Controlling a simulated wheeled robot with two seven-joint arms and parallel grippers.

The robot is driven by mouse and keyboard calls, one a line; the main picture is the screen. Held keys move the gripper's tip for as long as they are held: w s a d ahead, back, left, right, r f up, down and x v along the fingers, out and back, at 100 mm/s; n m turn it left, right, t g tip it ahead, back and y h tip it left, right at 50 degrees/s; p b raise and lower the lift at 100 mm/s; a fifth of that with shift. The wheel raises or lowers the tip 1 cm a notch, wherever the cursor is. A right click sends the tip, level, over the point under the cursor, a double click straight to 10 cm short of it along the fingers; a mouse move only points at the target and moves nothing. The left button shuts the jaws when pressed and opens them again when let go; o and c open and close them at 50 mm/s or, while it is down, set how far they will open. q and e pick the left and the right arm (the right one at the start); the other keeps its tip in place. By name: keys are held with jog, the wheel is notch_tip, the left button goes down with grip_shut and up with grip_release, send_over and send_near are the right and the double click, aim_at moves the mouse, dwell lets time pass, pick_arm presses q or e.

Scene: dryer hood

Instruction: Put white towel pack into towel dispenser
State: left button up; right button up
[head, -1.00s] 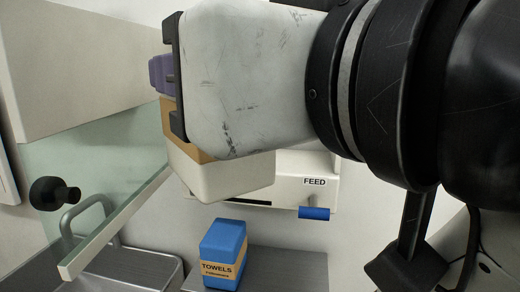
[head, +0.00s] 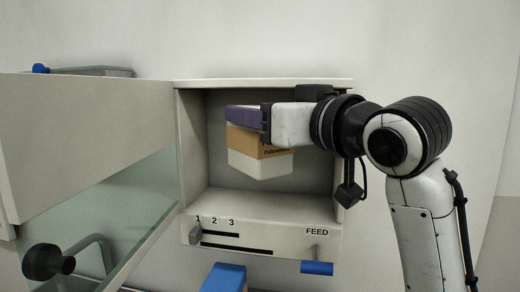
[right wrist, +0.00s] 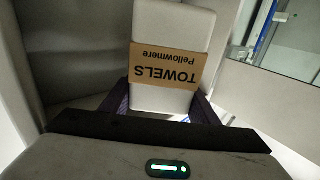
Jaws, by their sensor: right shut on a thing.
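The white towel pack (head: 262,166) has a tan paper band. My right gripper (head: 246,118), with purple fingers, is shut on it and holds it up at the open compartment of the towel dispenser (head: 265,232). The pack lies within the opening's outline, above the compartment floor; I cannot tell how deep it is. In the right wrist view the pack (right wrist: 172,28) sits between the fingers, its "TOWELS Pellowmere" band upside down. The dispenser's front has marks 1, 2, 3 with a slider and a FEED label above a blue handle (head: 317,268). My left gripper is not in view.
A blue pack (head: 225,278) stands below the dispenser, partly cut off. The wall to the right is clear apart from my arm.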

aim_at(262, 156)
notch_tip(262, 156, down, 6)
jog(key=shift+f, duration=0.25)
jog(key=shift+w+f, duration=0.1)
jog(key=shift+f, duration=0.15)
jog(key=o, duration=1.2)
jog(key=shift+f, duration=0.2)
jog(key=shift+c, duration=0.2)
jog(key=shift+r, duration=0.15)
jog(key=shift+s+d, duration=0.15)
jog(key=shift+s, duration=0.05)
jog(key=b+v, duration=0.1)
jog(key=v, duration=1)
jog(key=shift+s, duration=0.2)
jog(key=shift+d, duration=0.15)
